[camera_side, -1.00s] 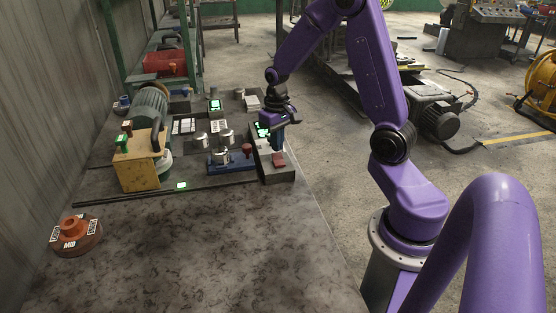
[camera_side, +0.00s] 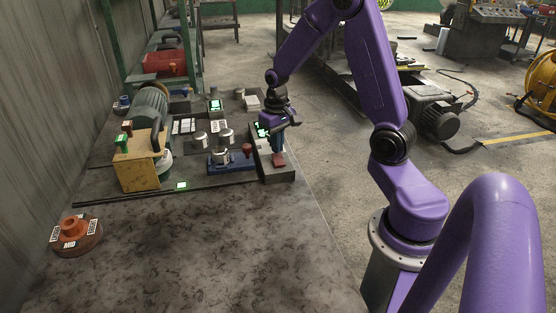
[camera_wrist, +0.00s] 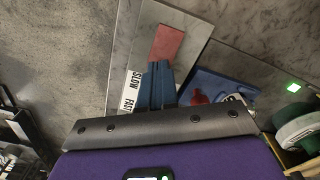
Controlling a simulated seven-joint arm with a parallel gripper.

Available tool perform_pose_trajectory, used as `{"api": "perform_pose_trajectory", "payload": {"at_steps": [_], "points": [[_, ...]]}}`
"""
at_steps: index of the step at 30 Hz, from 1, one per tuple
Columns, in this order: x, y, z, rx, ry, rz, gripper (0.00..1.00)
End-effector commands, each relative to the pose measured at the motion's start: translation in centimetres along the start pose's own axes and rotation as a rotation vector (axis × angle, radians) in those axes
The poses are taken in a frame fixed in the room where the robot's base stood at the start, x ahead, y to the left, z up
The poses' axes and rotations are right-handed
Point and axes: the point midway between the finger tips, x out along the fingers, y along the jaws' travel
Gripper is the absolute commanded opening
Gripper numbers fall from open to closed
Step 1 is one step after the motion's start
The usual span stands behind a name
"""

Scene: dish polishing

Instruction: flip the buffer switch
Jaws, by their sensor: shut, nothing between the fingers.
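A grey box (camera_side: 281,176) with a red switch paddle (camera_side: 279,160) stands at the right edge of the bench in the side view. In the wrist view the box (camera_wrist: 190,28) carries the red paddle (camera_wrist: 167,43) and a white label (camera_wrist: 130,92) reading SLOW and FAST. My gripper (camera_side: 278,151) points down over the box, its blue fingers closed together and empty. In the wrist view the fingertips (camera_wrist: 159,66) are at the near end of the paddle; I cannot tell whether they touch it. The green buffer motor (camera_side: 150,101) stands at left.
A blue fixture (camera_side: 232,164) with a metal cup and a red knob (camera_side: 247,149) sits close left of the box. A yellow block (camera_side: 137,170) with green and red buttons stands further left. An orange-brown round part (camera_side: 77,236) lies front left.

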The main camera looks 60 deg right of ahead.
Motion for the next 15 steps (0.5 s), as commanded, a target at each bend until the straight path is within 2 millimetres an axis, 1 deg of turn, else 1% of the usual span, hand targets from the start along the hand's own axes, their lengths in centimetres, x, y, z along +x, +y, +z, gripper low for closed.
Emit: {"api": "perform_pose_trajectory", "payload": {"at_steps": [15], "points": [[0.70,-0.01,0.02,0.000,-0.001,0.000,0.00]]}}
